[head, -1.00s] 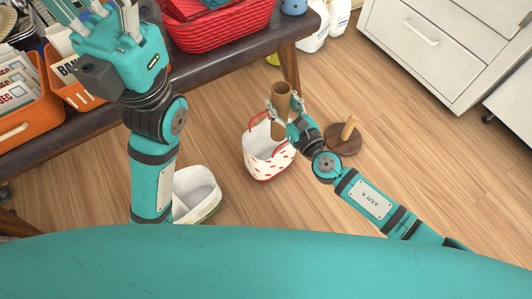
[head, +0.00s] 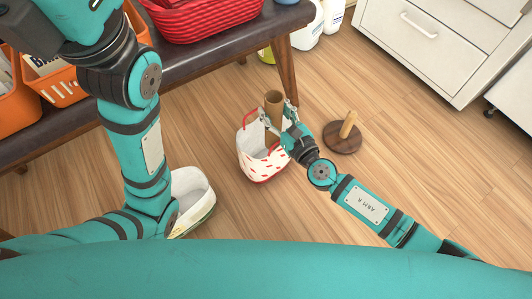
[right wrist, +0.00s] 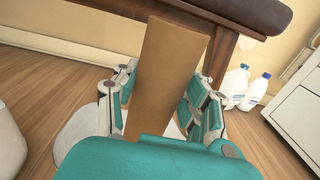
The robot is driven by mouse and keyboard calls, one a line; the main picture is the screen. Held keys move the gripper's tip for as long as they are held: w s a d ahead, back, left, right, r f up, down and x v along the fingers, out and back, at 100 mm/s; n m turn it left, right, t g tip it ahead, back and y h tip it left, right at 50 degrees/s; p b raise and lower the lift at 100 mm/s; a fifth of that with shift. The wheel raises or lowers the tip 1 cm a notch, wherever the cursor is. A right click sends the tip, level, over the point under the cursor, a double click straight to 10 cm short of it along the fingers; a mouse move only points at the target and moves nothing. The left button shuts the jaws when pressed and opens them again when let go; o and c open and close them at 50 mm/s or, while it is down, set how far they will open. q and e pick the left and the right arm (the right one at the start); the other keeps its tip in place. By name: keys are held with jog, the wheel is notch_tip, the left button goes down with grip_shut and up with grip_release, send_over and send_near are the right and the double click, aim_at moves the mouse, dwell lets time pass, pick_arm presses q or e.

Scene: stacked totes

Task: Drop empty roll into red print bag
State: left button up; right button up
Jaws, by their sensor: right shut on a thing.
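The empty roll (head: 273,101), a brown cardboard tube, stands roughly upright in my right gripper (head: 277,115). In the right wrist view, the roll (right wrist: 168,70) is between the fingers of my right gripper (right wrist: 165,95), which is shut on it. The red print bag (head: 262,166) is white with red marks and red handles and stands open on the floor. The roll and gripper are at the bag's mouth on its right side; the roll's lower end is low at the opening, its depth inside unclear. My left gripper's fingers are out of frame.
A second white bag (head: 190,205) stands on the floor to the left. A wooden stand with a peg (head: 342,138) is at right. A dark bench (head: 195,75) with a red basket (head: 205,15) and orange bins is behind. A white cabinet (head: 430,45) is at back right.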

jog(key=o, duration=1.1)
jog(key=v, duration=1.2)
